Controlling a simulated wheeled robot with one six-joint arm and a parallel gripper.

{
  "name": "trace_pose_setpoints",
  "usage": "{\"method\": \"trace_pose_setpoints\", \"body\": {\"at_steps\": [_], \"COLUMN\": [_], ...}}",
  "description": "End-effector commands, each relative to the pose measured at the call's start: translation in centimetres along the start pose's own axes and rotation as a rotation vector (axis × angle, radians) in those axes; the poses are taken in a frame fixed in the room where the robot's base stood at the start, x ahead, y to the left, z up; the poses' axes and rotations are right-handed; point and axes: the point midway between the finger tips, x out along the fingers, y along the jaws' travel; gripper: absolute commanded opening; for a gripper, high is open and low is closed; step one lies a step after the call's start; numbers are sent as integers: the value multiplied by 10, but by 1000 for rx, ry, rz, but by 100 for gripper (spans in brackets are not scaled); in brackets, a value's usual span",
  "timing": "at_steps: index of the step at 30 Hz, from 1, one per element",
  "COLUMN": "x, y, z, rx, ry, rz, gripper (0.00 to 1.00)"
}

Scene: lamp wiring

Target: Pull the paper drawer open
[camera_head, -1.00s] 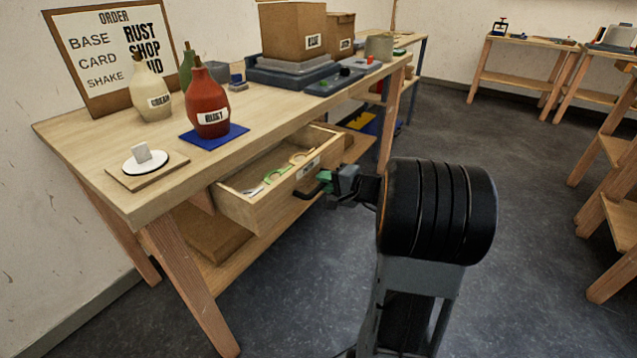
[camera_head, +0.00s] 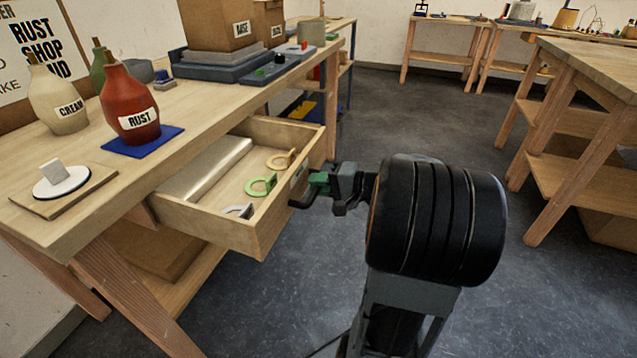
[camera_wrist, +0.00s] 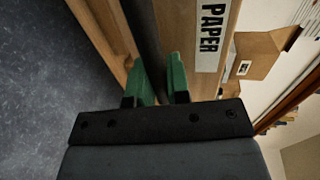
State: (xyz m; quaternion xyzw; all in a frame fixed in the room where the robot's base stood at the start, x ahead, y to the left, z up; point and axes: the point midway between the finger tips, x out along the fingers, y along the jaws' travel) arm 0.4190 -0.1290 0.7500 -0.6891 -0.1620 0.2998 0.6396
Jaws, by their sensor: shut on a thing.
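The paper drawer (camera_head: 262,228) is a light wooden drawer under the bench top, standing well out of the bench. Inside it lie a pale flat stack (camera_head: 207,170) and several ring-shaped pieces in tan, green and grey. Its front bears a label reading PAPER (camera_wrist: 211,38) in the wrist view. My gripper (camera_head: 316,186), with green fingertips, is shut on the dark drawer handle (camera_head: 300,204) at the drawer front. In the wrist view my gripper (camera_wrist: 160,82) has its green fingers on either side of the dark handle bar (camera_wrist: 144,35).
On the bench (camera_head: 75,210) stand a red RUST bottle (camera_head: 130,105) on a blue mat, a cream bottle (camera_head: 57,98), a white disc (camera_head: 62,187) and cardboard boxes (camera_head: 218,25). Another wooden table (camera_head: 580,130) stands at the right. Open floor lies between them.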

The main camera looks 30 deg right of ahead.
Motion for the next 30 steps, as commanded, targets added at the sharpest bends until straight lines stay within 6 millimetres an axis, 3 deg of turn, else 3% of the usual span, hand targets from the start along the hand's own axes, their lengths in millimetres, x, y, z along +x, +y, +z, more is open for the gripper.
{"method": "trace_pose_setpoints", "body": {"at_steps": [4, 5, 12, 23, 30], "x": [0, 0, 0, -8, -51], "y": [1, 1, 0, -1, -2], "z": [1, 1, 0, -1, -2], "rx": [1, 1, 1, 1, 2], "ry": [-5, -5, -1, 3, 7], "rz": [1, 1, 0, 0, 1], "gripper": [0, 18, 41, 42, 42]}}
